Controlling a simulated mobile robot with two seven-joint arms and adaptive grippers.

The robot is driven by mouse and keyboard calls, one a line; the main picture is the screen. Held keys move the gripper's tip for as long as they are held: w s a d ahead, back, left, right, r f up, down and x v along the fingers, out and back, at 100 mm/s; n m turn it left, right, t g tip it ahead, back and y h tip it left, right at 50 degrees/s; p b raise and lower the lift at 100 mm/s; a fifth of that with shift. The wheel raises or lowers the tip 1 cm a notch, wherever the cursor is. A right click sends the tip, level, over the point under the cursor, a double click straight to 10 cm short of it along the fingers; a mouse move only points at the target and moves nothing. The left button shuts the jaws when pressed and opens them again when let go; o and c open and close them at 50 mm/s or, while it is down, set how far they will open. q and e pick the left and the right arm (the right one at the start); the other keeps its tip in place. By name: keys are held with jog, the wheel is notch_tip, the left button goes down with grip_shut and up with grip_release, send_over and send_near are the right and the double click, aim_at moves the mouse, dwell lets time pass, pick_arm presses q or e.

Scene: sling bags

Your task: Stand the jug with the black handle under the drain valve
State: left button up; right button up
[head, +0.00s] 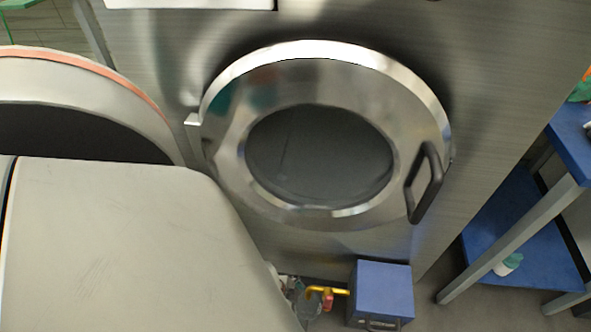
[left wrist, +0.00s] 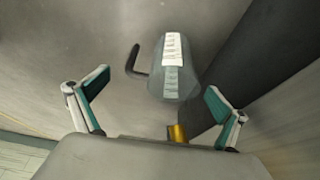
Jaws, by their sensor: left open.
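In the left wrist view a grey jug (left wrist: 178,85) with a pale marked strip and a black handle (left wrist: 136,62) on its left shows between the fingers of my left gripper (left wrist: 157,80). The gripper is open, and its teal-padded fingers stand apart on either side of the jug; I see no contact. A yellow piece (left wrist: 177,133) shows close to the palm. In the head view a yellow valve lever (head: 327,291) with a red part shows low on the machine, left of a blue box. My left arm hides much of this area. My right gripper is out of view.
A steel machine with a round door (head: 228,150) and black door handle (head: 424,182) fills the middle. The blue box (head: 382,288) stands on the floor below it. A table with a blue top and a lower blue shelf (head: 520,255) stands at the right.

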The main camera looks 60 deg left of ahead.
pick_arm(q)
jog(key=p+v, duration=0.1)
jog(key=v, duration=0.3)
jog(key=shift+s, duration=0.15)
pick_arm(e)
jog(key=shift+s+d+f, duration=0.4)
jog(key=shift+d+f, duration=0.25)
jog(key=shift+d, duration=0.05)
